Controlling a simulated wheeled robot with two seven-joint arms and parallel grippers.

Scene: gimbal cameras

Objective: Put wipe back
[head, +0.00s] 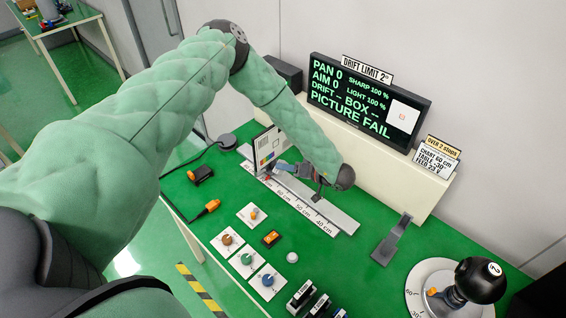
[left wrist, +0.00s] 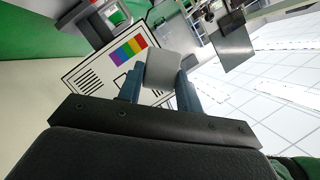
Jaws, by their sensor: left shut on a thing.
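My left gripper (head: 284,170) is low over the ruler, beside the test chart. In the left wrist view its fingers (left wrist: 163,88) are shut on a light grey, rounded piece, which looks like the wipe (left wrist: 163,70). In the head view I cannot make the wipe out; it is hidden or too small. The chart (head: 268,148) stands upright on the ruler (head: 315,208). In the left wrist view the chart (left wrist: 98,78) is behind the wipe, with coloured bars; I cannot tell whether they touch. My right gripper is not in view.
A screen (head: 366,99) reads "PICTURE FAIL". A black ball-shaped unit marked 2 (head: 481,280) stands on a round dial (head: 425,276). Several knob plates (head: 246,262) and black blocks (head: 300,297) lie at the front. A grey bracket (head: 393,240) stands right of the ruler.

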